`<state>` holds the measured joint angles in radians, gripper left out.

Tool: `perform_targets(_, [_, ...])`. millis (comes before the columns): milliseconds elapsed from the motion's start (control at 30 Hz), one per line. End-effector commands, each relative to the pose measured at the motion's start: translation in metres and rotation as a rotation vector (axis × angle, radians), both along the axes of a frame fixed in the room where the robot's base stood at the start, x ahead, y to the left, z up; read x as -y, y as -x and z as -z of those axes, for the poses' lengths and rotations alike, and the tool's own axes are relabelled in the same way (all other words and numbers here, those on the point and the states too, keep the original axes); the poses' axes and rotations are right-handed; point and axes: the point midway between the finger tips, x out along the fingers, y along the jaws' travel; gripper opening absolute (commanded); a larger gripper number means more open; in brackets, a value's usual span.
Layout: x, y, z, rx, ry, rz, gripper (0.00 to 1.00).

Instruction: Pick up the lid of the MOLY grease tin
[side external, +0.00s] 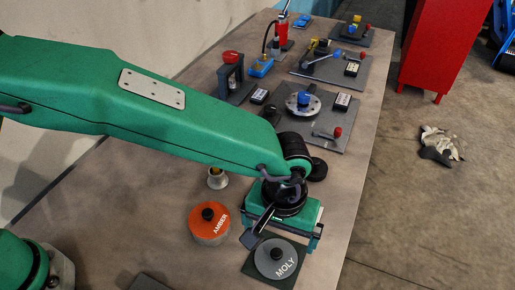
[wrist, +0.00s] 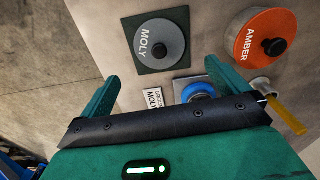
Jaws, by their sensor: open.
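The MOLY grease tin has a round grey lid (side external: 283,268) with a black knob (side external: 277,254), on a dark green square mat (side external: 252,268) near the table's front. In the wrist view, the lid (wrist: 146,58) lies ahead of my gripper, at the top. My gripper (side external: 283,238) is just behind the tin in the side view, apart from it. In the wrist view, the two green fingers of my gripper (wrist: 160,72) are spread wide with nothing between them. The lid appears to be on the tin; the tin's body is barely visible.
The orange AMBER tin (side external: 207,232) with a black knob stands left of the MOLY tin. Grey fixture plates (side external: 345,72) fill the table's far part.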

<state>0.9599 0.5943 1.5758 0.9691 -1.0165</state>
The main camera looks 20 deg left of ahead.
Motion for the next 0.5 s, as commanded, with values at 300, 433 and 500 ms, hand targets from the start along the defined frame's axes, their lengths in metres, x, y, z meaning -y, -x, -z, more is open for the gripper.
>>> perform_targets(300, [0.002, 0.001, 0.008, -0.002, -0.004, 0.000, 1.00])
perform_targets(433, [0.001, 0.001, 0.019, -0.003, -0.004, 0.000, 1.00])
perform_targets(500, [0.001, 0.001, 0.024, -0.003, -0.005, 0.000, 1.00])
